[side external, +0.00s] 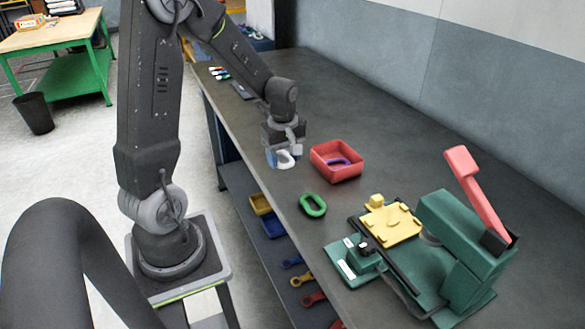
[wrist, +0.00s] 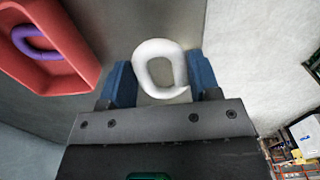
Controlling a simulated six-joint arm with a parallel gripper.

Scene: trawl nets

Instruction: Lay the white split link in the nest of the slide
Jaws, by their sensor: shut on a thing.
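The white split link (wrist: 160,46) is a rounded ring with a gap in it. My gripper (wrist: 160,82) is shut on it, with a blue finger on each side in the wrist view. In the side external view the white link (side external: 286,159) hangs below my gripper (side external: 277,157), above the bench and left of the red tray. The slide (side external: 391,224) is a yellow plate on the green press (side external: 455,240), at the lower right. Its nest is too small to make out clearly. My gripper is well apart from the slide.
A red tray (side external: 322,174) holding a purple link (side external: 339,162) stands beside my gripper. A green link (side external: 313,205) lies on the bench between my gripper and the slide. The press has a raised red lever (side external: 473,190). The bench behind the tray is clear.

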